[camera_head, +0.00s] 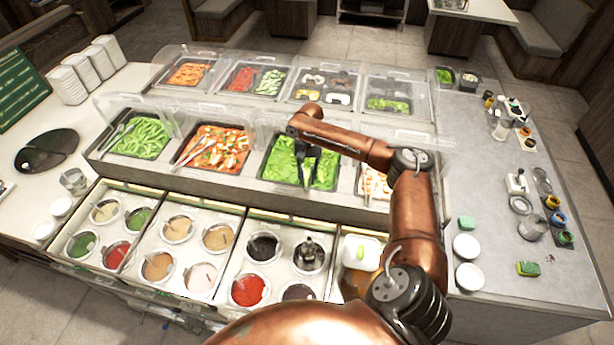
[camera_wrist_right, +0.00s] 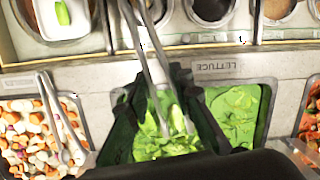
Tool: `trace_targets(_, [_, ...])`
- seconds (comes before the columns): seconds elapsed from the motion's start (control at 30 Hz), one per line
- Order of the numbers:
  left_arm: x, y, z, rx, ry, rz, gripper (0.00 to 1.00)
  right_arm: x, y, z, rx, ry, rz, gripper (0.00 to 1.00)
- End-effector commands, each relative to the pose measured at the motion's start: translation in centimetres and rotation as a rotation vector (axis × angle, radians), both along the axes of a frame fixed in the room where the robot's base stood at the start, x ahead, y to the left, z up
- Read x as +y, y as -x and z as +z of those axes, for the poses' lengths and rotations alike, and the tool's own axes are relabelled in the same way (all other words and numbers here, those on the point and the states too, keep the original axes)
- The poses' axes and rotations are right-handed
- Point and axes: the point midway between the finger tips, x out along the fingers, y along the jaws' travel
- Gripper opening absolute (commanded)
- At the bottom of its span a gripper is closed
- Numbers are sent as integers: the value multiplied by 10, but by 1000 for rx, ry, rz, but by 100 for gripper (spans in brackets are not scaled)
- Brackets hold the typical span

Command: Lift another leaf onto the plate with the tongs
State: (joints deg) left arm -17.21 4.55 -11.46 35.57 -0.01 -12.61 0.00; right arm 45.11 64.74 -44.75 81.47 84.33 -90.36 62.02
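The lettuce bin (camera_head: 268,170) is in the middle of the front food row. It also shows in the right wrist view (camera_wrist_right: 240,115), below a LETTUCE label. My right gripper (camera_head: 307,172) is low over the lettuce. In the right wrist view its dark fingers (camera_wrist_right: 160,85) close around metal tongs (camera_wrist_right: 148,45), which run from the lettuce area past the top edge. I cannot tell whether a leaf is between the tong tips. Two round white dishes (camera_head: 467,246) sit on the right counter; I cannot tell which plate is meant. My left gripper is not in view.
Clear guards (camera_head: 270,112) stand behind and above the bins. Sauce wells (camera_head: 178,229) fill the front row. Other tongs (camera_wrist_right: 62,125) lie in the neighbouring bin. The right counter (camera_head: 470,150) has bare room.

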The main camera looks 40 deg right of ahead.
Motion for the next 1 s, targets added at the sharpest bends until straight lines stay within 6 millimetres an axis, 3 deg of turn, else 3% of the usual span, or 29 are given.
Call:
trace_targets(0.57, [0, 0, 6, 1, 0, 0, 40, 1, 0, -1, 0, -2, 1, 18])
trace_targets(1.0, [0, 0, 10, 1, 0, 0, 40, 1, -1, -16, 0, -2, 1, 18])
